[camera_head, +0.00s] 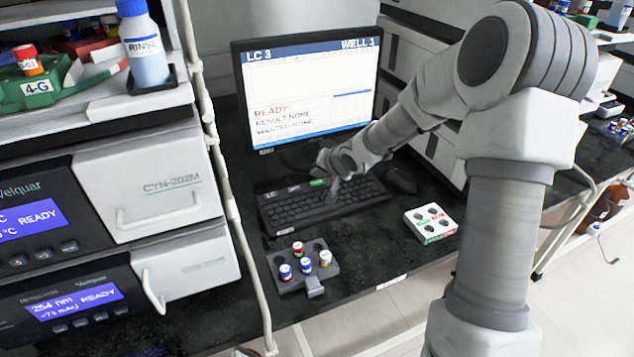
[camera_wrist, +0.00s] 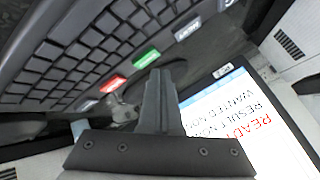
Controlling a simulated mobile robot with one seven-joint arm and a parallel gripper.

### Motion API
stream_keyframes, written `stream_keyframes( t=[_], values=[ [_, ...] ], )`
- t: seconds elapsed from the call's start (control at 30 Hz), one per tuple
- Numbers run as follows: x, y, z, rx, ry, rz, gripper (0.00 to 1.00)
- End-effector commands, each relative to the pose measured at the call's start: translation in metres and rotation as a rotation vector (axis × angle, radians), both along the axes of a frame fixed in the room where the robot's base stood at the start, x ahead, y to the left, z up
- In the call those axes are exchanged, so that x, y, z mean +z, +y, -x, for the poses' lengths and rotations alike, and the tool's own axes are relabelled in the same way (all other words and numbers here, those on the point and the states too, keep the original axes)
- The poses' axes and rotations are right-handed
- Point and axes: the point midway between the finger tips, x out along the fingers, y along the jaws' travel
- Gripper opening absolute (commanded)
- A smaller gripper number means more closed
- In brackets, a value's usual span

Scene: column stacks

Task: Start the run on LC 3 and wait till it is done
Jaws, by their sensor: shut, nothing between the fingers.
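The LC 3 monitor (camera_head: 309,85) shows "LC 3", "WELL 1", "READY" in red and a line that seems to read "RESULT NONE". It also shows tilted in the wrist view (camera_wrist: 245,118). The black keyboard (camera_head: 290,210) lies in front of it. In the wrist view, a green key (camera_wrist: 146,60), a red key (camera_wrist: 113,86) and pale labelled keys line the keyboard's edge. The green key also shows in the head view (camera_head: 317,182). My gripper (camera_head: 332,188) is shut and empty over the keyboard. Its fingertips (camera_wrist: 157,73) appear close to the green key; contact cannot be told.
A dark rack (camera_head: 318,272) with several capped vials stands in front of the keyboard. A white block with dark holes (camera_head: 431,223) is at right, and a mouse (camera_head: 400,180) lies beside the keyboard. Instrument modules (camera_head: 150,180) and a rinse bottle (camera_head: 143,45) stand at left.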

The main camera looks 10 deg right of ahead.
Motion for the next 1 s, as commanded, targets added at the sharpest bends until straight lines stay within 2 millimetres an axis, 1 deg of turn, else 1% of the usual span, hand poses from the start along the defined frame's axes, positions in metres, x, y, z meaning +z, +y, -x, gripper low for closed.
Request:
stream_keyframes(
  t=[0.17,0.4,1.0],
  values=[
    [-0.001,0.0,0.0,0.0,0.0,0.0,0.0],
    [-0.009,0.0,0.0,0.0,0.0,0.0,0.0],
    [-0.012,0.0,0.0,-0.001,0.0,-0.001,0.0]
  ],
)
